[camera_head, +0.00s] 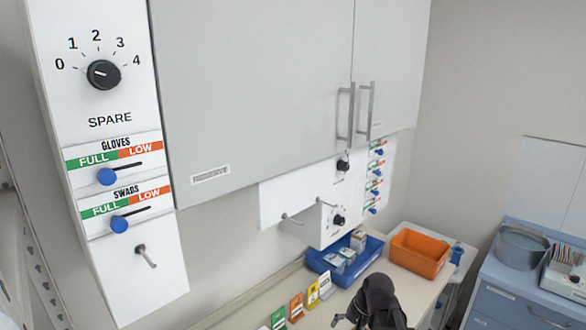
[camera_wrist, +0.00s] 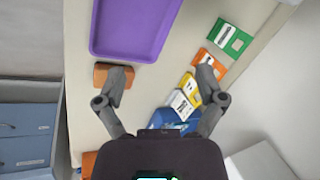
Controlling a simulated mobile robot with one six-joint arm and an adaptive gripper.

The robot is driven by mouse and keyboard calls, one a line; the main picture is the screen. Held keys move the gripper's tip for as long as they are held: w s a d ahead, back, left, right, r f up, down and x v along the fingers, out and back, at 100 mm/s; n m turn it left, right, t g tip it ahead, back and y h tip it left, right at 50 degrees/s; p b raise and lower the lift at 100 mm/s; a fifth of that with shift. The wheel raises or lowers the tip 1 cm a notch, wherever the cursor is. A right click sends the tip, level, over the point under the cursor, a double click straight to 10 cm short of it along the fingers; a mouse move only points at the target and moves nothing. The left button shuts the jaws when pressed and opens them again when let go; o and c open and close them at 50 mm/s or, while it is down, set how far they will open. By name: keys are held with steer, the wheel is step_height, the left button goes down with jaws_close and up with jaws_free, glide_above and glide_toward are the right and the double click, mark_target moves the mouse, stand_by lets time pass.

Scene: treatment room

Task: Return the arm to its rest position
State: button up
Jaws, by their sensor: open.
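My gripper (camera_wrist: 166,80) is open in the wrist view, its two dark fingers spread wide with nothing between them. It is above the pale counter (camera_wrist: 150,78). A small orange-brown block (camera_wrist: 102,74) lies beside and partly behind the left finger; I cannot tell whether they touch. Label cards in green (camera_wrist: 230,38), orange (camera_wrist: 212,62), yellow and white lie by the right finger. In the head view my dark wrist (camera_head: 378,298) shows at the bottom edge, with the fingers mostly out of frame.
A purple tray (camera_wrist: 132,22) lies ahead of the fingers. A blue bin (camera_head: 318,264) with boxes and an orange bin (camera_head: 420,255) stand at the counter's far end. Wall cabinets (camera_head: 255,95) and a panel with knobs (camera_head: 103,75) overhang. A blue cabinet (camera_head: 515,305) stands right.

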steer(key=s+d+f+n+g+h+b, duration=0.1)
steer(key=s+d+f+n+h+b, duration=0.1)
steer(key=s+f, duration=0.4)
steer(key=shift+s+d+n+g+h+b, duration=0.15)
steer(key=shift+s+n+g+h+b, duration=0.2)
steer(key=shift+n+h+b, duration=0.55)
steer(key=shift+f, duration=0.1)
